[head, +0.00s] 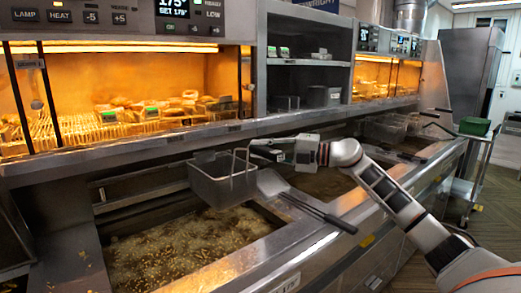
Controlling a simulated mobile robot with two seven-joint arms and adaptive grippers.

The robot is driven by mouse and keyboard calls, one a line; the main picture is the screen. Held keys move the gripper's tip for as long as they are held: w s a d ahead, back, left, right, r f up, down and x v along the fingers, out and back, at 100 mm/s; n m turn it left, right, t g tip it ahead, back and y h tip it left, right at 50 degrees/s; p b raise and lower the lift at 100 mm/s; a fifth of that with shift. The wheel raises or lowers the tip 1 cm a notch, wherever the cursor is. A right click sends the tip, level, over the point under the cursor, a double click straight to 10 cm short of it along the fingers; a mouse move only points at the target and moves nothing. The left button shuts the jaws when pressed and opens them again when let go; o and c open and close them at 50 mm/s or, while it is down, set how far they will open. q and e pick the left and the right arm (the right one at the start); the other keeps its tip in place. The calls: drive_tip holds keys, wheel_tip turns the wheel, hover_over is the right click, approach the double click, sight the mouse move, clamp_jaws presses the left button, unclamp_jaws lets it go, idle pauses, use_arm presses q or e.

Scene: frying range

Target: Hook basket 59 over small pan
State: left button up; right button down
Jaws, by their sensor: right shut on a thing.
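A grey metal basket (222,182) hangs upright above the back right part of a fryer vat, close to the vat's back edge; I cannot tell whether it touches the edge. No number is readable on it. My right gripper (268,150) is shut on the basket's wire handle, to the right of the basket. The vat (185,245) below holds bubbling oil with many small golden pieces. A second vat (325,185) lies right of it, partly hidden by my right arm. No label tells me which is the small pan. My left gripper is out of view.
A dark long-handled tool (318,212) lies across the divider between the vats. More baskets (385,128) stand at the far right of the range. Lit warming cabinets (130,85) with food rise behind. A trolley with a green bin (474,126) stands far right.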

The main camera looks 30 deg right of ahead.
drive_tip(key=shift+f, duration=0.5)
drive_tip(key=c, duration=1.8)
unclamp_jaws()
drive_tip(key=shift+c, duration=0.2)
drive_tip(key=shift+f, duration=0.1)
drive_tip(key=v, duration=1.2)
